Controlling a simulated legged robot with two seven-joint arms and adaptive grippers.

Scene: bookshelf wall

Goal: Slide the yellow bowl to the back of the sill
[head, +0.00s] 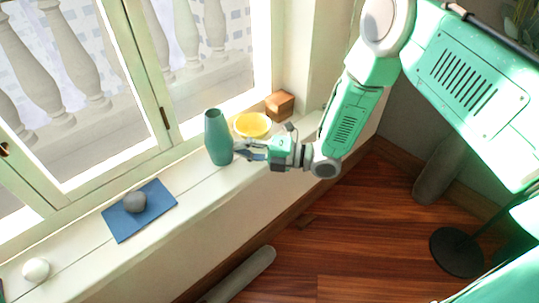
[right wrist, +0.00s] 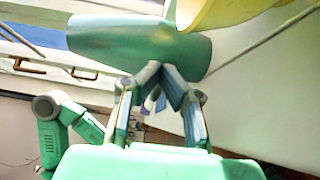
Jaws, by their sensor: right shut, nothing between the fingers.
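The yellow bowl (head: 252,125) stands on the window sill (head: 80,260), close to the window side, in the head view. In the right wrist view its edge (right wrist: 225,10) shows at the top, cut off by the frame. My right gripper (head: 240,149) is shut and empty, just in front of the bowl on the room side, its fingers pointing left at the teal vase. In the right wrist view the fingertips (right wrist: 163,72) meet in front of the vase; I cannot tell whether they touch it. My left gripper is not in view.
The teal vase (head: 217,140) stands upright just left of the bowl. A brown wooden block (head: 280,105) sits behind and right of it. Further left are a blue book-like slab (head: 158,209) with a grey ball (head: 134,202) on it, and a white ball (head: 36,269).

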